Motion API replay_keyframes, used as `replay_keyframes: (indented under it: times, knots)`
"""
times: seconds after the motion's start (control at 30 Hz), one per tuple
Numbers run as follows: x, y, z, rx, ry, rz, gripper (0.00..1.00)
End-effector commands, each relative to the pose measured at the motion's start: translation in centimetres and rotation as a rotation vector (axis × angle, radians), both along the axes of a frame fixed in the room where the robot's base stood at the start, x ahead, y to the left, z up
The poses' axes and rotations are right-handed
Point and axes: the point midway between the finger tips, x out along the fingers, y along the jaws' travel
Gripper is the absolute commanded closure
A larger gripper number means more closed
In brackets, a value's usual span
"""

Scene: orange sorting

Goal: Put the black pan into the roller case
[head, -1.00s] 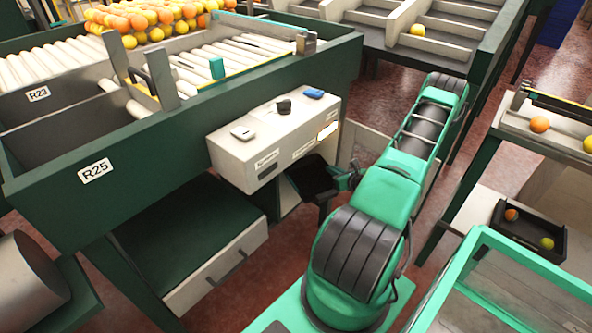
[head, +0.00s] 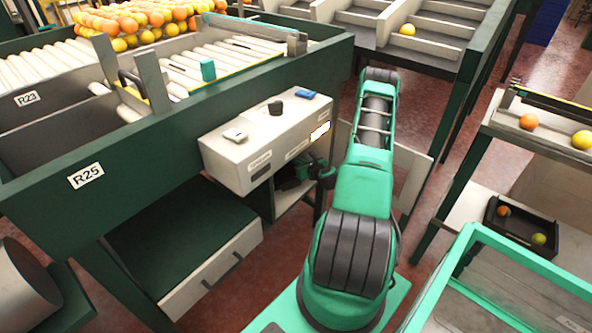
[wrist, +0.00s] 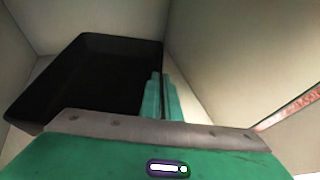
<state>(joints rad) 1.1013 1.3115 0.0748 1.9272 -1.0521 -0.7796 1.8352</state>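The black pan (wrist: 95,75) shows in the wrist view, between pale walls and on a pale floor. My gripper (wrist: 160,82) has its two green fingers close together at the pan's right rim, and it looks shut on that rim. The pan is hidden there. The wrist view does not show clearly whether the pan touches the case floor.
A pale upright panel (head: 410,175) stands right of my arm. A white drawer (head: 215,275) is at lower left. A black tray (head: 500,230) with fruit lies at right.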

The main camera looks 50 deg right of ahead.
Motion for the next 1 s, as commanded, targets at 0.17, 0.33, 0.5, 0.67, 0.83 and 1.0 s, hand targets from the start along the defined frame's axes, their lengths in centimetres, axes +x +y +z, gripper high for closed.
replay_keyframes:
  times: [0.17, 0.33, 0.5, 0.67, 0.83, 1.0]
  knots:
    - [0.1, 0.1, -1.8, 0.002, -0.001, 0.001, 1.0]
    - [0.4, 0.1, -3.7, -0.001, -0.001, 0.003, 1.0]
    - [0.4, 0.0, -3.7, -0.001, -0.002, 0.0, 1.0]
    - [0.4, 0.0, -3.9, 0.001, -0.001, 0.0, 1.0]
    - [0.3, 0.0, -3.9, 0.0, 0.0, -0.001, 0.78]
    - [0.3, -0.1, -3.9, 0.0, 0.0, -0.001, 0.78]
